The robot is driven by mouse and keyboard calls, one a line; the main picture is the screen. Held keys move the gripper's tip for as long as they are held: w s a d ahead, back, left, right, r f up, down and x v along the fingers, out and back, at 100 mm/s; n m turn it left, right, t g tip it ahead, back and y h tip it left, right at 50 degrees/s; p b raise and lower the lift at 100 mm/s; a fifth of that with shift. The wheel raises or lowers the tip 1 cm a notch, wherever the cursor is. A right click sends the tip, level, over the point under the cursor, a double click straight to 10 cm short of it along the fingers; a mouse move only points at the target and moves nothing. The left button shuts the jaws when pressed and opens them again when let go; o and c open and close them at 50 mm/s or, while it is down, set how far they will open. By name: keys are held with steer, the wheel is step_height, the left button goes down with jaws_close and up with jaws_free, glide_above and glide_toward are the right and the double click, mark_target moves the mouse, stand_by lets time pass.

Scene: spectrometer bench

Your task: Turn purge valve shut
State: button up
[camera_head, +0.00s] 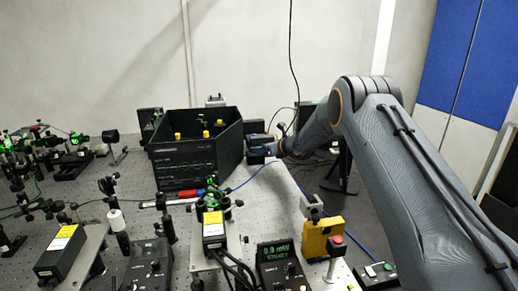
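A black open-topped box (195,160) stands at the back of the bench, with several yellow-topped parts inside. My gripper (258,148) is close to the box's right side, at the end of my grey arm, which reaches in from the right. The gripper is small and dark here, so I cannot tell whether its fingers are open or shut, or whether it touches anything. I cannot make out the purge valve for sure. The small dark fittings at the box's right side are partly covered by the gripper.
A blue hose (246,182) runs from near my gripper across the bench. A lit display box (280,263) and a yellow block (322,238) beside a red button (337,239) stand at the front right. Optics crowd the left. The right bench edge lies below my arm.

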steer(key=shift+w+a+f, duration=0.15)
steer(key=shift+w+a, duration=0.1)
jaws_close()
